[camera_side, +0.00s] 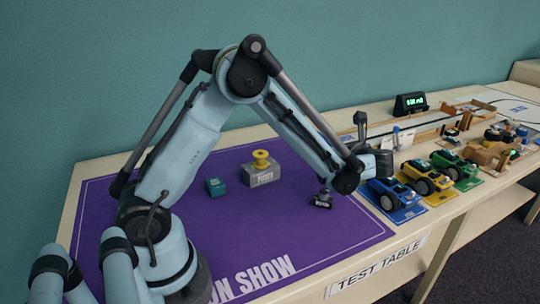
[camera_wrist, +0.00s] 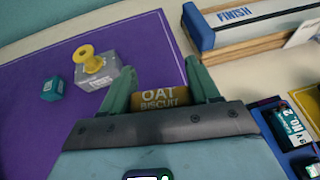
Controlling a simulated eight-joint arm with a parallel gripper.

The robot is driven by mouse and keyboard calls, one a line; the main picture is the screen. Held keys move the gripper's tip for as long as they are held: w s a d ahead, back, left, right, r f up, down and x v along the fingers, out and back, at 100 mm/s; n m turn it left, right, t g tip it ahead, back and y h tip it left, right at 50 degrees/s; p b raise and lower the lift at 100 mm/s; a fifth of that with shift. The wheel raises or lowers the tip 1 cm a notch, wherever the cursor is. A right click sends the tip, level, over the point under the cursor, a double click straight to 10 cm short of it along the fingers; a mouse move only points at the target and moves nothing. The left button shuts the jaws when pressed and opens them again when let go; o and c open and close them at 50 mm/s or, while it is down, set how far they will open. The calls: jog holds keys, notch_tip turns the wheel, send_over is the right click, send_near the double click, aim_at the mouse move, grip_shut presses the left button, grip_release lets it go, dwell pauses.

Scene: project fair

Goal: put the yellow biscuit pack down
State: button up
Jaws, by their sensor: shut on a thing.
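The yellow biscuit pack (camera_wrist: 160,98), golden brown with white "OAT BISCUIT" lettering, sits between the two green fingers of my gripper (camera_wrist: 156,76) in the wrist view. The gripper is shut on it. The lower part of the pack is hidden behind the dark gripper body. In the side view, the arm's end is over the right part of the purple mat, beside the toy cars. I cannot make out the pack there. I cannot tell how high the pack is above the table.
The purple mat (camera_side: 290,225) holds a teal cube (camera_side: 215,187) and a grey block with a yellow spool (camera_side: 261,168). Blue (camera_side: 394,199), yellow (camera_side: 425,179) and green (camera_side: 455,166) cars stand at right. A blue-ended "FINISH" track (camera_wrist: 235,14) lies beyond. Bare mat surrounds the cube and block.

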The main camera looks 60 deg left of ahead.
jog(key=s+d+r+m+t+h, duration=0.75)
jog(key=d+r+m+t, duration=0.25)
jog(key=d+m, duration=0.15)
notch_tip(320, 180, up, 9)
jog(key=w+m+t+h, duration=0.1)
jog(key=h, duration=0.1)
jog(key=shift+w+d, duration=0.2)
jog(key=shift+d, duration=0.25)
jog(key=shift+m, duration=0.25)
jog(key=w+a+f+n+g+y, duration=0.4)
jog(key=w+a+f+n+y, duration=0.3)
jog(key=f, duration=0.1)
jog(key=a+f+n+g+y, duration=0.1)
jog(key=a+f+n+g, duration=0.1)
jog(key=f, duration=0.3)
jog(key=s+a+f+n+g+y, duration=0.1)
jog(key=a+f+n+g, duration=0.1)
jog(key=f+n+g, duration=0.2)
jog(key=shift+a+f+g, duration=0.3)
jog(key=shift+f+g, duration=0.2)
jog(key=shift+f, duration=0.25)
